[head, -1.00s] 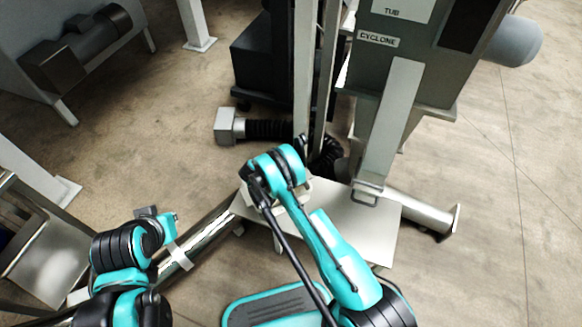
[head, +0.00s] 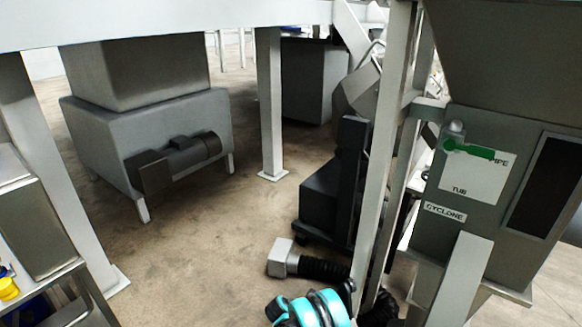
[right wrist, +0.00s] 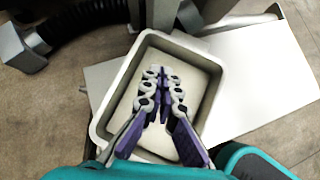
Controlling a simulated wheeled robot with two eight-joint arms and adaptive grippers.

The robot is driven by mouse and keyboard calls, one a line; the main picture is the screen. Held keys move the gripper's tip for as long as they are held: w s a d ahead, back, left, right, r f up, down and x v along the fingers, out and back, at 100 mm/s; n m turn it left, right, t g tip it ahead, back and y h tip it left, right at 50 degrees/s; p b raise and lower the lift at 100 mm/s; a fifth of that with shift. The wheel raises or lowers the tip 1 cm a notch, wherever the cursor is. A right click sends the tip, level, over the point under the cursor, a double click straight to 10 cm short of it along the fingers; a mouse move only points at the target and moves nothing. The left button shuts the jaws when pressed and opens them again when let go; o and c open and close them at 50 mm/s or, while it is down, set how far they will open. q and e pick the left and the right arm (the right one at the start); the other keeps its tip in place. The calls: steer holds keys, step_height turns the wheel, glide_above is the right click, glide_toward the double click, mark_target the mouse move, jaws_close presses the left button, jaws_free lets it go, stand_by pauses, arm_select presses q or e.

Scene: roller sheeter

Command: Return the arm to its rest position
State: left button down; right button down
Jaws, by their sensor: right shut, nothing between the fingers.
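My right gripper (right wrist: 158,80) shows in the right wrist view with its purple and grey fingers drawn together and nothing between them. It points down over a pale rectangular tub (right wrist: 104,108). The tub's inside is pale and smooth; I cannot tell whether anything lies in it. In the head view only a teal and black joint of my right arm (head: 310,308) shows at the bottom edge. The right gripper is hidden there. My left gripper is not in view.
A flat pale plate (right wrist: 265,75) lies beside the tub. A black ribbed hose (head: 322,269) with a grey end runs along the floor. A grey cyclone cabinet (head: 455,225) and upright post (head: 375,170) stand close at the right. Open floor (head: 210,240) lies left of the hose.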

steer(key=s+d+r+m+y, duration=0.25)
steer(key=r+m, duration=0.25)
steer(key=r, duration=0.8)
steer(key=s+d+r+m+y, duration=0.1)
steer(key=s+d+r+m, duration=0.2)
steer(key=r, duration=1)
steer(key=s+r+m+t+y, duration=0.1)
steer(key=s+r+m+y, duration=0.1)
steer(key=s+r+m, duration=0.2)
steer(key=s+r+m+t+y, duration=0.1)
steer(key=s+r+m, duration=0.4)
steer(key=s+m, duration=0.6)
steer(key=s+y, duration=0.1)
steer(key=s, duration=0.8)
steer(key=shift+d+t, duration=0.3)
steer(key=shift+t, duration=0.1)
